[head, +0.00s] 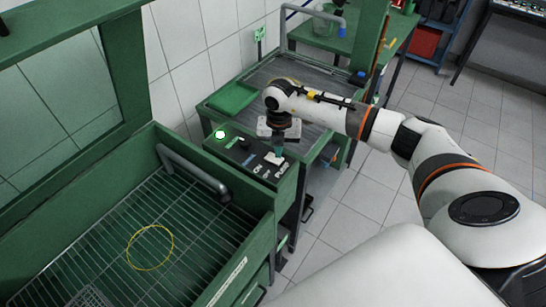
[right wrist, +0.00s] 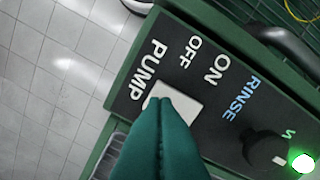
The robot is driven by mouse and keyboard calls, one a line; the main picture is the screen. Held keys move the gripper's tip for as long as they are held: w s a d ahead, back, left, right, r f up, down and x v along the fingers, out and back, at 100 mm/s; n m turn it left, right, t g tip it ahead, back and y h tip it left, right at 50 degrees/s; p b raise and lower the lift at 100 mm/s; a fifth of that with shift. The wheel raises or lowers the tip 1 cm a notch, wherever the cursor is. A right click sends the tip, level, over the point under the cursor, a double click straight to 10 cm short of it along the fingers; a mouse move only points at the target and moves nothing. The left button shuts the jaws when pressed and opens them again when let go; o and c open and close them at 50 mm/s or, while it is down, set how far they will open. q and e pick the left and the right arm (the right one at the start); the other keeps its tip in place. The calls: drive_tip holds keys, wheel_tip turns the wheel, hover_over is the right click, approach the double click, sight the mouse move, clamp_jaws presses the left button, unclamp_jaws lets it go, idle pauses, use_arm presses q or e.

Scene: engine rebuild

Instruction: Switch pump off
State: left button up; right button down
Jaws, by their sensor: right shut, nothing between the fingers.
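The pump switch is a pale rocker plate on the black control panel (head: 232,151), beside the words PUMP, OFF and ON. In the right wrist view the switch (right wrist: 184,103) is partly covered by my fingertips. My right gripper (head: 278,152) points down at it with its teal fingers closed and empty; the tips (right wrist: 172,101) lie over the switch. I cannot tell whether they touch it or which way the rocker is tilted. A green lamp (head: 220,134) on the panel is lit, and it also shows in the right wrist view (right wrist: 303,163). My left gripper is out of view.
A black knob (right wrist: 265,147) sits near the word RINSE. A green wash basin with a wire grate and a curved spout (head: 190,172) is at left; a yellow ring (head: 150,247) lies on the grate.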

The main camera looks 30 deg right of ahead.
drive_tip(key=shift+f+b, duration=0.75)
drive_tip(key=shift+f, duration=0.25)
idle(0.8)
drive_tip(key=shift+r, duration=0.1)
drive_tip(key=shift+r+p, duration=2.4)
drive_tip(key=shift+r, duration=1.1)
